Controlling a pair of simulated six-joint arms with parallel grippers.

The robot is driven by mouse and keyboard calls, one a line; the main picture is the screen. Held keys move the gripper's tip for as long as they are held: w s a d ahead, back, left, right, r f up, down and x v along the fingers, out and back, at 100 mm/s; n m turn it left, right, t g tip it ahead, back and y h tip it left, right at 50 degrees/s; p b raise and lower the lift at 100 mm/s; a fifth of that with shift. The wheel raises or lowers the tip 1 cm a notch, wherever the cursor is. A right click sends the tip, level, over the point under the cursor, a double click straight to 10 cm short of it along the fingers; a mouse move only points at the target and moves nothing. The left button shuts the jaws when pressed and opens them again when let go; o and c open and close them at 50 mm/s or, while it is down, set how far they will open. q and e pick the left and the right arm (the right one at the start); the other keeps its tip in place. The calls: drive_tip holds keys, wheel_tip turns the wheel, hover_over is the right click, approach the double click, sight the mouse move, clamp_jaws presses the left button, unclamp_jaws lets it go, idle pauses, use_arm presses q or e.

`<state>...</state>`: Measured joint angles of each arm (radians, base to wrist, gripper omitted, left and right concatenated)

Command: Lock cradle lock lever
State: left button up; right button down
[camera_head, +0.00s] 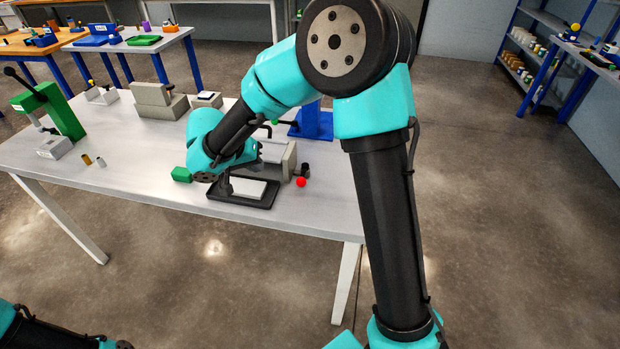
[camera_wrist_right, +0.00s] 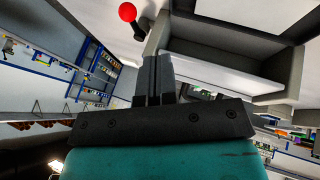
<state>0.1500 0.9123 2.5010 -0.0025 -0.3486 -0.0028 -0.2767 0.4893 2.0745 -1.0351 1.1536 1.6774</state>
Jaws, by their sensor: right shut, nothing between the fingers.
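The lock lever shows as a red ball knob (camera_head: 301,182) at the right end of the grey cradle (camera_head: 290,162) on the table. In the right wrist view the red knob (camera_wrist_right: 127,12) sits on a short dark stem at upper left, beside the grey cradle body (camera_wrist_right: 225,72). My right gripper (camera_wrist_right: 158,60) has its two dark fingers together, with nothing between them. Its fingertips appear close to the cradle, apart from the knob. In the head view my right wrist hides part of the cradle and the fingers are hard to make out. My left gripper is out of view.
A black-framed tray (camera_head: 265,203) with a pale panel lies at the table's front edge. A green block (camera_head: 181,174) is left of it. A green press (camera_head: 62,112), grey blocks (camera_head: 158,101) and a blue stand (camera_head: 316,122) stand around.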

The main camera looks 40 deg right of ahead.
sight(303, 175)
drive_tip(key=shift+r, duration=0.1)
idle(0.3)
drive_tip(key=x, duration=0.9)
drive_tip(key=shift+d+f, duration=0.15)
drive_tip(key=shift+f, duration=0.2)
drive_tip(key=d, duration=0.1)
drive_tip(key=s+d+f, duration=0.1)
drive_tip(key=shift+s+d, duration=0.25)
drive_tip(key=shift+d, duration=0.1)
drive_tip(key=shift+s+d, duration=0.3)
drive_tip(key=shift+d, duration=0.1)
